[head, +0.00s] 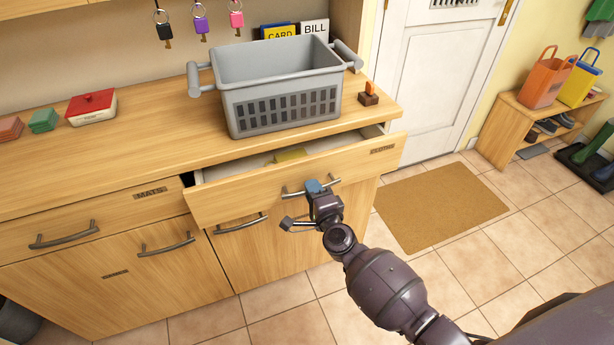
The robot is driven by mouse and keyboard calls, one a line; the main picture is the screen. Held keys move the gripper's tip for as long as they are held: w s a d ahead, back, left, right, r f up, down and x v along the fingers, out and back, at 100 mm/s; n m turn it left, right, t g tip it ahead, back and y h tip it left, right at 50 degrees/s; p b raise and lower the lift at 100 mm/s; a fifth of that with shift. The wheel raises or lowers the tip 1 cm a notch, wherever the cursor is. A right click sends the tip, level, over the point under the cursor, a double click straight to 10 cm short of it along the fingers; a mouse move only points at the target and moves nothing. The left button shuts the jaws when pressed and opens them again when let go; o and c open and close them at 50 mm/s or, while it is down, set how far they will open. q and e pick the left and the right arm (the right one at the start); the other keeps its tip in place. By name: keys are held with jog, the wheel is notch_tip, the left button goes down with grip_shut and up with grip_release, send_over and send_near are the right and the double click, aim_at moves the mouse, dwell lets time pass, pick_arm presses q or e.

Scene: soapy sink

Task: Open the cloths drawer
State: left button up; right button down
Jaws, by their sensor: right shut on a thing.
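The cloths drawer (240,193) is pulled partway out of the wooden cabinet, with a small label at the right end of its front. A yellow item (290,155) shows inside it; most of the interior is hidden by the drawer front and the counter. My right gripper (314,188) is shut on the drawer's metal bar handle (291,192), covering its middle. My left gripper is not in view.
A grey basket (285,108) and a small brown block with an orange top (369,95) stand on the counter (150,130). The mats drawer (90,220) beside it is shut. A brown doormat (440,205) lies on the tiled floor to the right.

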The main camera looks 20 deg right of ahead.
jog(key=s+p, duration=0.1)
jog(key=s, duration=2.1)
jog(key=shift+d, duration=0.35)
jog(key=c, duration=1.1)
grip_release()
jog(key=s, duration=1)
jog(key=shift+s+d, duration=0.2)
jog(key=shift+s, duration=0.2)
